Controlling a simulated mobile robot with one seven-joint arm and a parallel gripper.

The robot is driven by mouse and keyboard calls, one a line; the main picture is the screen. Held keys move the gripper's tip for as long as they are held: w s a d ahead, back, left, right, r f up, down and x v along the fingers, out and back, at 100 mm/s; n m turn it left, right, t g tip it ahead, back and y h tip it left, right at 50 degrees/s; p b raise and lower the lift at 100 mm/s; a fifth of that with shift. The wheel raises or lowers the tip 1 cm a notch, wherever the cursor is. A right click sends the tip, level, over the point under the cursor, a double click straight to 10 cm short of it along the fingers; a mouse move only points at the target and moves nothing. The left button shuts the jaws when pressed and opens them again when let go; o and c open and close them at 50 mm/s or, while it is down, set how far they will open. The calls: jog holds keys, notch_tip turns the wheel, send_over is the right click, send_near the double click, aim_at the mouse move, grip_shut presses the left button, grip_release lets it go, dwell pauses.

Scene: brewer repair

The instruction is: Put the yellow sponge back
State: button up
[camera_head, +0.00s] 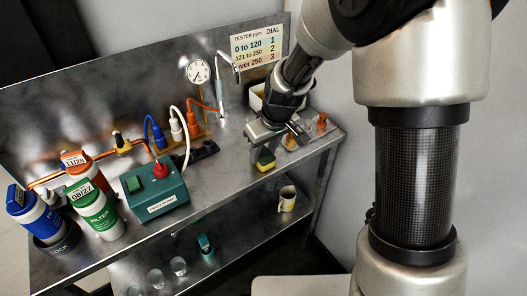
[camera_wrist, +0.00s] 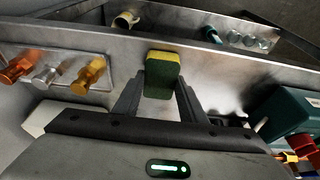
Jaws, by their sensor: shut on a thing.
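The sponge (camera_head: 265,161), yellow on one side and dark green on the other, is held at the right front part of the steel bench (camera_head: 225,164). My gripper (camera_head: 262,148) is shut on it and points down. In the wrist view the sponge (camera_wrist: 162,76) sits between my two fingertips (camera_wrist: 160,88), near the bench's front edge. I cannot tell whether its underside touches the bench top.
A plate with orange, silver and brass fittings (camera_wrist: 54,78) lies beside my gripper. A cream bin (camera_head: 256,101) stands behind it. A green pump box (camera_head: 154,193), a black power strip (camera_head: 203,151) and filters (camera_head: 92,208) stand left. A mug (camera_head: 287,199) is on the lower shelf.

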jog(key=shift+f, duration=0.1)
jog(key=o, duration=0.9)
